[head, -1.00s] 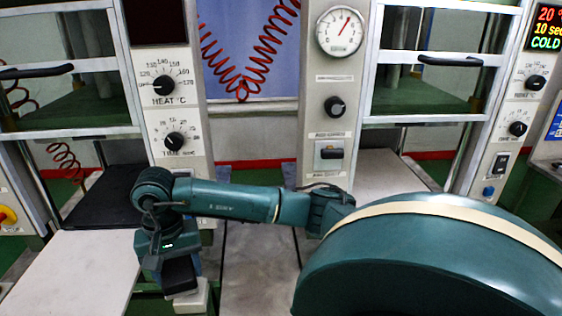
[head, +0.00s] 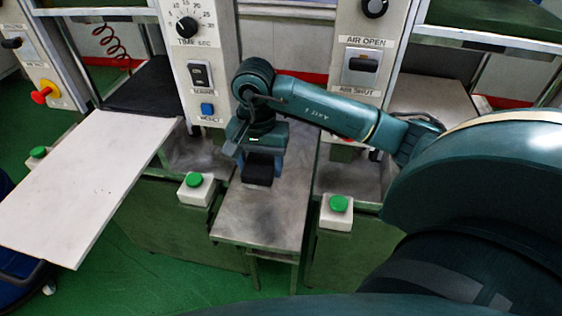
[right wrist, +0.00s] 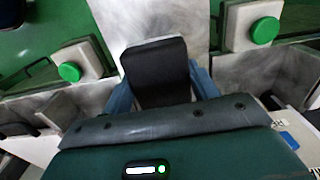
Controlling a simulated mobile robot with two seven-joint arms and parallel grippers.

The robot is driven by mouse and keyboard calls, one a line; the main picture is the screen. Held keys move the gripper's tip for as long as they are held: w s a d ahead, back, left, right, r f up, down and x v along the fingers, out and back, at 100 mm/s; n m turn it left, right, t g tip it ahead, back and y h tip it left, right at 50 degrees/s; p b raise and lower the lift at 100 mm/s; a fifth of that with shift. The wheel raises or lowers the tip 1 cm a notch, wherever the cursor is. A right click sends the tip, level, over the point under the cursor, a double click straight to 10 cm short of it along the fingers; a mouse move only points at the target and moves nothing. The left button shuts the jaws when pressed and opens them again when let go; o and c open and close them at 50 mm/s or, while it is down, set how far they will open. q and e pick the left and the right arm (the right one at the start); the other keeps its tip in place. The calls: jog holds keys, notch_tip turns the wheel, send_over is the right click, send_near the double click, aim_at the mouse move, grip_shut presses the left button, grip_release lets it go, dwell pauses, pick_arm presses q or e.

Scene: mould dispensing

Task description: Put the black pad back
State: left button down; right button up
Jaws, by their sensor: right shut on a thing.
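My right gripper (head: 258,172) is shut on the black pad (head: 259,167), a small dark block between its blue fingers. In the head view it is over the grey metal table (head: 259,225) between the two machines. In the right wrist view the black pad (right wrist: 157,68) shows between the fingers, with the table top (right wrist: 125,20) beyond it. I cannot tell whether the pad touches the table. My left gripper is not in view.
Green-button boxes (head: 194,191) and (head: 339,214) flank the table. A white board (head: 75,200) juts out at the left, in front of a black plate (head: 146,88) in the left machine. Control panels (head: 195,45) stand behind the arm. The table's front part is clear.

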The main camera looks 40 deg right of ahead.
jog(key=shift+s+d+f, duration=0.15)
send_over(265, 203)
notch_tip(265, 203, down, 5)
jog(key=shift+f+p, duration=0.1)
jog(key=shift+p, duration=0.2)
jog(key=shift+f, duration=0.6)
notch_tip(265, 203, down, 3)
jog(key=shift+f, duration=0.1)
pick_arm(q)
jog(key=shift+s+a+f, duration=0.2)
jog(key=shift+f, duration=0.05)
pick_arm(e)
jog(key=shift+f, duration=0.1)
jog(key=shift+f, duration=0.15)
jog(key=o, duration=0.5)
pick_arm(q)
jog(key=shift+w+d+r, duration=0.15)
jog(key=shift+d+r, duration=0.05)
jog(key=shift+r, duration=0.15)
pick_arm(e)
jog(key=o, duration=0.4)
